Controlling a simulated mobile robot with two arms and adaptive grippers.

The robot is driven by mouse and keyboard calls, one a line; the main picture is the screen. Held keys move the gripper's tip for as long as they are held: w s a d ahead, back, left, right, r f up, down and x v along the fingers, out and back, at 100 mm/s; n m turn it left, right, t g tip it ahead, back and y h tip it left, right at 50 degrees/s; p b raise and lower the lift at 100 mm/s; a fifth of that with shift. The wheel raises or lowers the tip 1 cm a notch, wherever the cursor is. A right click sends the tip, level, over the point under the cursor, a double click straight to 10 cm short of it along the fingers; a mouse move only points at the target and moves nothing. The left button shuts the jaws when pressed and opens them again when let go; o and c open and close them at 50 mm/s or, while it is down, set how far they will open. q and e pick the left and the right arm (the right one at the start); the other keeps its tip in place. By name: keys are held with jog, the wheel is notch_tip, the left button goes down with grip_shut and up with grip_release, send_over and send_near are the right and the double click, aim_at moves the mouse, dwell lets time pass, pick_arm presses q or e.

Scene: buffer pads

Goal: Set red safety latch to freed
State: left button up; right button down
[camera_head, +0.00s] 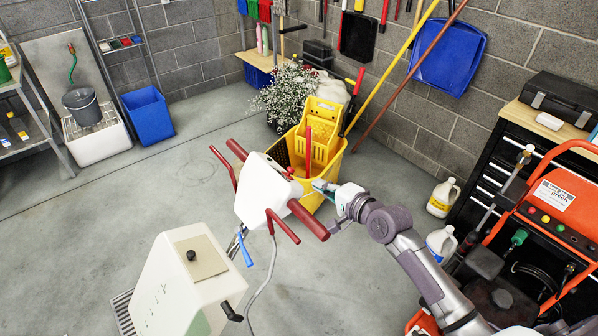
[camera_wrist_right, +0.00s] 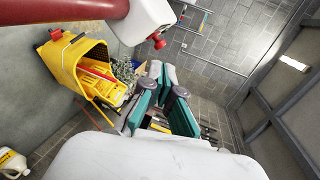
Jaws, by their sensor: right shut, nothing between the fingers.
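The floor buffer's white handle head (camera_head: 263,190) has red grips and levers on both sides. The red safety latch (camera_head: 290,171) is a small red piece on the head's far right edge. In the right wrist view, a red knob, seemingly the latch (camera_wrist_right: 159,41), sticks out of the white head (camera_wrist_right: 148,18). My right gripper (camera_head: 318,185) is shut and empty, just right of the head near the latch. In the wrist view its fingertips (camera_wrist_right: 161,70) lie below the knob with a visible gap. Whether the latch is set or freed is unclear. My left gripper is out of view.
The red right grip (camera_head: 308,219) lies close to my right gripper. A yellow mop bucket (camera_head: 338,165) stands behind the head. The buffer's white body (camera_head: 185,285) is at front left. An orange machine (camera_head: 562,200) and white jugs (camera_head: 442,198) are at right. Floor at left is clear.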

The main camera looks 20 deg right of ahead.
aim_at(293, 171)
jog(key=p+x, duration=0.1)
jog(key=x, duration=0.8)
jog(key=shift+w+a, duration=0.1)
jog(key=shift+w, duration=0.2)
